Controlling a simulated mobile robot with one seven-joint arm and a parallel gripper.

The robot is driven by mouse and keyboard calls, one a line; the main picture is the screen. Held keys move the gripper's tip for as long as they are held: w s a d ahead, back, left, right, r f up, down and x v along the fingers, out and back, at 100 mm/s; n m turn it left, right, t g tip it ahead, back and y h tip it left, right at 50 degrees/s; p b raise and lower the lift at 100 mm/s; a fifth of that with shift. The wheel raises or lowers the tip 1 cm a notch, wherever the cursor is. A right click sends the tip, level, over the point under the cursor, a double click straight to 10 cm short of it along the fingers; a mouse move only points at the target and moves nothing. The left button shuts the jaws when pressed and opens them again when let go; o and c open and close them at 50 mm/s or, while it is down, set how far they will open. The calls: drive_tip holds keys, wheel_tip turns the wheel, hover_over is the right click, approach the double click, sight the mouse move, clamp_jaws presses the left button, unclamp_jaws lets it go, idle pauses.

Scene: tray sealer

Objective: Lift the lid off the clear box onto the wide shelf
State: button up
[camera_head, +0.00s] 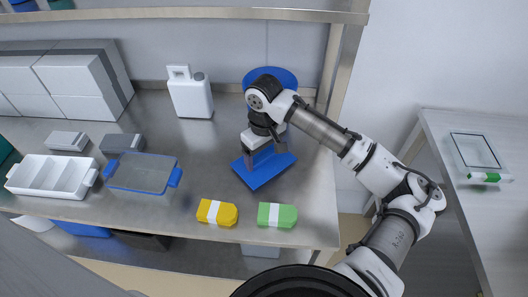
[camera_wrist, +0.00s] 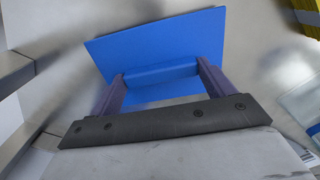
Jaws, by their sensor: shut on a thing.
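The flat blue lid (camera_head: 265,174) has a raised blue grip bar. My gripper (camera_head: 264,154) is shut on that bar, with one finger on each side, as the wrist view (camera_wrist: 158,82) shows. The lid's plate (camera_wrist: 155,40) spreads out beyond the fingers and looks slightly tilted. It hangs over the grey bench, and the gap below it is hard to judge. The clear box (camera_head: 143,174) with blue end handles stands apart to the left, near the bench's front edge, its top uncovered. I cannot tell which surface is the wide shelf; a long shelf (camera_head: 180,15) runs above the bench.
A white compartment tray (camera_head: 52,176) stands left of the box. Yellow (camera_head: 217,212) and green (camera_head: 277,215) pieces lie at the bench's front edge. A white jug (camera_head: 190,93) and white boxes (camera_head: 75,80) stand behind. A side table (camera_head: 450,135) is at the right.

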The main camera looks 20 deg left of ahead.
drive_tip(key=shift+f, duration=0.1)
idle(0.3)
drive_tip(key=o, duration=0.9)
drive_tip(key=shift+c, duration=0.8)
wheel_tip(320, 180, up, 7)
drive_tip(key=p, duration=0.6)
drive_tip(key=shift+p, duration=0.4)
